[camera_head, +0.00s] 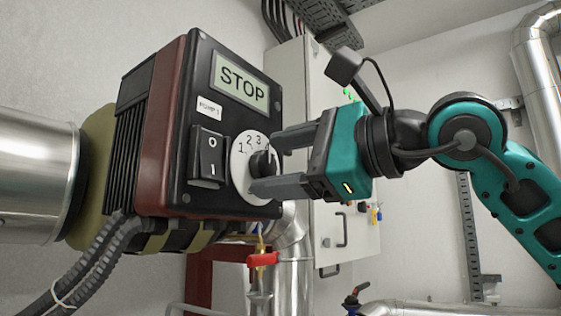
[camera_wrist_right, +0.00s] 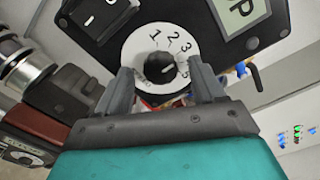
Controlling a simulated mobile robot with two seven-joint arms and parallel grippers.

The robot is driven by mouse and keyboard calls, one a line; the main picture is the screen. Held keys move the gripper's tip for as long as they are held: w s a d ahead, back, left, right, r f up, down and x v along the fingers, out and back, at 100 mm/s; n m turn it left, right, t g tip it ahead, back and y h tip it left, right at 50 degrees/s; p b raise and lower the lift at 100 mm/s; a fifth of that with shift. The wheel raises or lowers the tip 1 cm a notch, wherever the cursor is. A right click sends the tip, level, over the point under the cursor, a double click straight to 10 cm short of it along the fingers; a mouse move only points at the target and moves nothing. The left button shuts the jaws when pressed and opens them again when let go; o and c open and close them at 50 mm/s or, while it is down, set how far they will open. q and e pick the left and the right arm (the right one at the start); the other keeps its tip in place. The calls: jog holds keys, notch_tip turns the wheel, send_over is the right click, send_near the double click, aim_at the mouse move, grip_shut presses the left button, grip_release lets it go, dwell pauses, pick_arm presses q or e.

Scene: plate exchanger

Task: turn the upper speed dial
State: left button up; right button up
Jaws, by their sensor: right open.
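The speed dial is a black knob (camera_head: 262,163) on a white round plate (camera_head: 240,160) with numbers, on the front of a black and dark red pump box (camera_head: 172,120). My right gripper (camera_head: 264,163) is open, its two grey fingers reaching from the right to either side of the knob. In the right wrist view the knob (camera_wrist_right: 160,66) lies between and just beyond the fingertips (camera_wrist_right: 164,80). Whether a finger touches it I cannot tell. The display (camera_head: 240,82) reads STOP. My left gripper is not in view.
A black rocker switch (camera_head: 208,157) marked 0 and 1 sits left of the dial. A red-handled valve (camera_head: 263,259) is below the box. A grey cabinet (camera_head: 335,200) stands behind my gripper. Metal pipe (camera_head: 35,175) joins the box at the left.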

jog(key=b+v, duration=0.2)
jog(key=v, duration=1)
jog(key=shift+s+d, duration=0.15)
jog(key=shift+d, duration=0.1)
